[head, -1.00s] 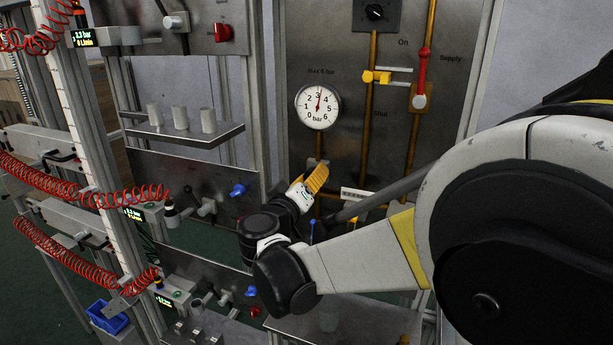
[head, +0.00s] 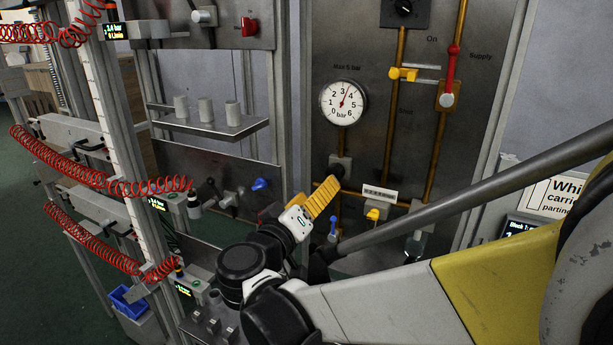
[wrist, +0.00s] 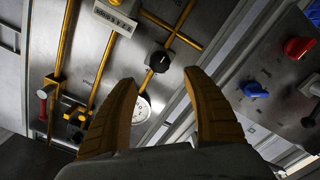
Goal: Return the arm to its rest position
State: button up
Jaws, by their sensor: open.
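My gripper (head: 318,205) shows in the head view with its yellow ribbed fingers pointing up and right, in front of the supply panel (head: 420,150). In the wrist view the two fingers of my gripper (wrist: 160,77) stand well apart with nothing between them. A black knob (wrist: 158,61) on a brass pipe appears beyond the gap, apart from the fingertips. The round gauge (head: 344,102) is above my gripper in the head view, its needle a little past 3. It is partly hidden behind a finger in the wrist view. My arm reaches in from the lower right, bent at the elbow.
A shelf (head: 210,126) with three grey cups stands left of the panel. Below it are a blue knob (head: 260,184) and a lever. Red coiled hoses (head: 100,178) hang at the left. A red-handled supply valve (head: 452,75) and a yellow valve (head: 403,73) are on the panel.

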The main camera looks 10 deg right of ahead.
jog(key=shift+s+a, duration=0.4)
jog(key=shift+s, duration=0.2)
jog(key=s+d+f+g+y+b, duration=0.3)
jog(key=s+d+f+g, duration=0.3)
jog(key=d+f, duration=0.45)
jog(key=s+a+f+y+b, duration=0.1)
jog(key=s+f+y+b, duration=0.1)
jog(key=s, duration=0.5)
jog(key=s+a+f+m+g+y+b, duration=0.1)
jog(key=s+a+f+y+b, duration=0.1)
jog(key=s+f+y, duration=0.3)
jog(key=shift+s+a+f+y, duration=0.15)
jog(key=shift+s+f+y, duration=0.15)
jog(key=shift+s+f, duration=0.9)
jog(key=shift+w+f, duration=0.15)
dwell(2.0)
